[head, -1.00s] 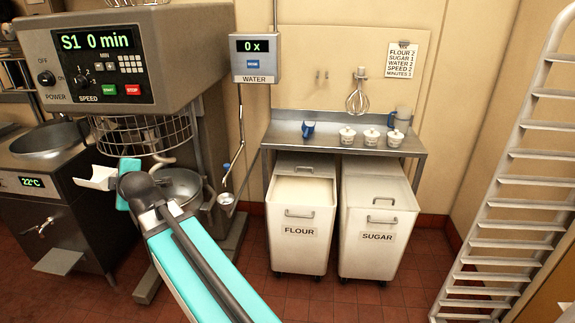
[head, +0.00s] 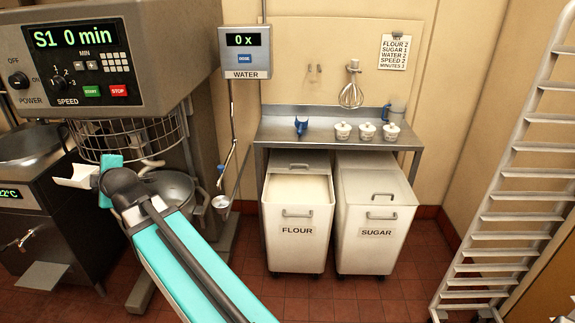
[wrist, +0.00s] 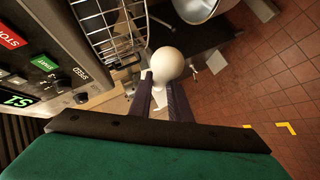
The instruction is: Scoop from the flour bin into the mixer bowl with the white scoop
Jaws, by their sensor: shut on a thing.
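My gripper (wrist: 165,100) is shut on the white scoop (head: 77,176), which juts out to the left of the gripper in the head view, in front of the mixer. In the wrist view a rounded white shape (wrist: 167,64) shows beyond the fingertips; I cannot tell whether it is the scoop or flour in it. The mixer bowl (head: 178,184) is under the wire guard, partly hidden behind my arm. The flour bin (head: 297,249) stands under the steel table with its top open and pale flour showing inside.
The mixer's wire guard (head: 125,137) and control panel (head: 78,62) are close to my gripper. The closed sugar bin (head: 375,250) stands right of the flour bin. A water dispenser (head: 245,52) hangs on the wall. A rack (head: 505,200) stands at right. Floor before the bins is clear.

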